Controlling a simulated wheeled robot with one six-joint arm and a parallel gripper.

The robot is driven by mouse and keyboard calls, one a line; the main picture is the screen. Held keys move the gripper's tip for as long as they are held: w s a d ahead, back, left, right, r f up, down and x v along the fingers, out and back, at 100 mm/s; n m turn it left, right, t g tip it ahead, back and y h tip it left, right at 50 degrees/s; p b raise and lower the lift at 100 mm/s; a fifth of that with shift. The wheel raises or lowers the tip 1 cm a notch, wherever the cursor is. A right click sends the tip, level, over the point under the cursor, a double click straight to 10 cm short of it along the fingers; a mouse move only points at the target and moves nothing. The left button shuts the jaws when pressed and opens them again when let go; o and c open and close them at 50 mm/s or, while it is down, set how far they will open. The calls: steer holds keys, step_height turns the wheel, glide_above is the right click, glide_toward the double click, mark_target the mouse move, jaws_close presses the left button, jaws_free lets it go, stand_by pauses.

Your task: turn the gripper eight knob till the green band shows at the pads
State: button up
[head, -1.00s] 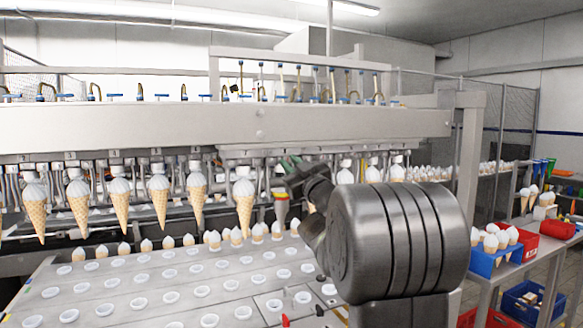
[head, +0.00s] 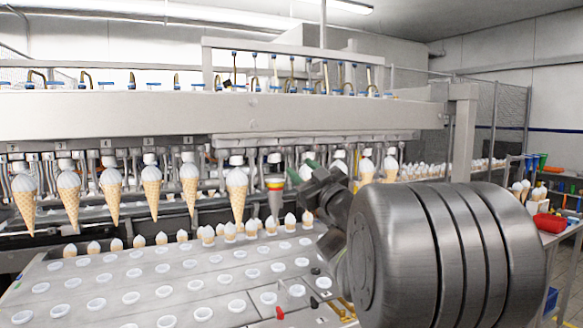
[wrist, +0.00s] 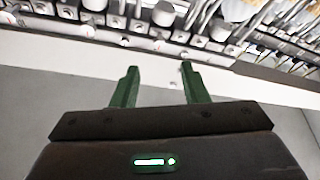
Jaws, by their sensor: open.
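A row of hanging cone grippers runs along the machine. The one I take as gripper eight (head: 275,190) holds no cone, and its coloured band (head: 275,184) shows yellow and red; I see no green there. Its white knob (head: 274,158) sits just above. My gripper (head: 304,172), with green fingers, is open, close to the right of that unit, and partly hidden by my wrist. In the wrist view my fingers (wrist: 157,68) stand apart with nothing between them. White knobs (wrist: 163,13) lie beyond the fingertips; I cannot tell which is gripper eight's.
Neighbouring grippers hold cones, such as one (head: 237,192) just left. A sloped tray (head: 110,285) with white-ringed holes and a row of small cones lies below. The long beam (head: 200,115) runs above. A red container (head: 550,222) stands on the right table.

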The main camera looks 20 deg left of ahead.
mark_target(281, 151)
steer(key=v, duration=0.5)
steer(key=shift+b, duration=0.4)
steer(key=shift+a, duration=0.1)
steer(key=p+x, duration=0.4)
steer(key=x, duration=0.9)
steer(key=shift+w+a+r, duration=0.1)
steer(key=shift+a+r, duration=0.05)
steer(key=shift+r, duration=0.1)
steer(key=shift+w+a+r, duration=0.1)
steer(key=shift+w+a, duration=0.05)
steer(key=shift+a, duration=0.1)
steer(key=shift+d+m+t+p, duration=0.1)
steer(key=shift+m+t+p, duration=0.25)
steer(key=shift+m, duration=0.35)
steer(key=shift+f, duration=0.2)
